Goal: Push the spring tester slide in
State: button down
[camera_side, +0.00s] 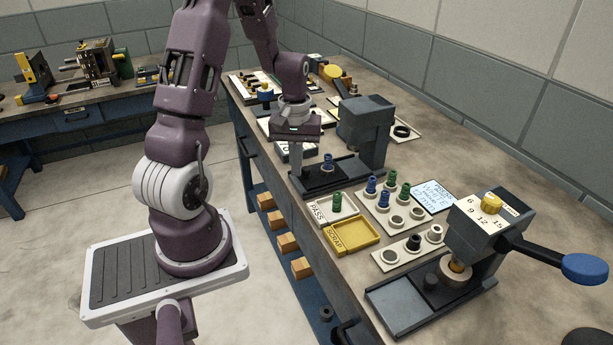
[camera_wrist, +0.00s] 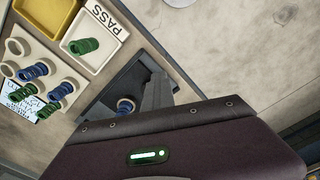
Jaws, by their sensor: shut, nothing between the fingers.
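The spring tester (camera_side: 366,128) is a dark grey upright housing on a long black base on the bench. Its low slide (camera_side: 345,172) extends from the housing toward the bench's front edge. A blue spring (camera_side: 328,162) stands on the slide, outside the housing; it also shows in the wrist view (camera_wrist: 125,105), beside my fingers. My gripper (camera_side: 297,171) points down at the slide's outer end, on the side away from the housing, fingers shut and empty. In the wrist view my gripper (camera_wrist: 157,88) partly hides the slide. I cannot tell whether the fingertips touch it.
A white PASS tray (camera_side: 318,213) with a green spring and a yellow SCRAP tray (camera_side: 352,236) lie nearby. A rack (camera_side: 416,212) holds blue and green springs. A second grey device (camera_side: 470,235) with a blue-knobbed lever stands at the right. Behind the tester lies a plate with a black ring (camera_side: 402,131).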

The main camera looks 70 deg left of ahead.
aim_at(321, 174)
jog(key=shift+w, duration=2)
jog(key=shift+w, duration=1.35)
jog(key=shift+s+r, duration=1)
jog(key=shift+s, duration=0.25)
jog(key=s+r, duration=0.3)
jog(key=r, duration=0.4)
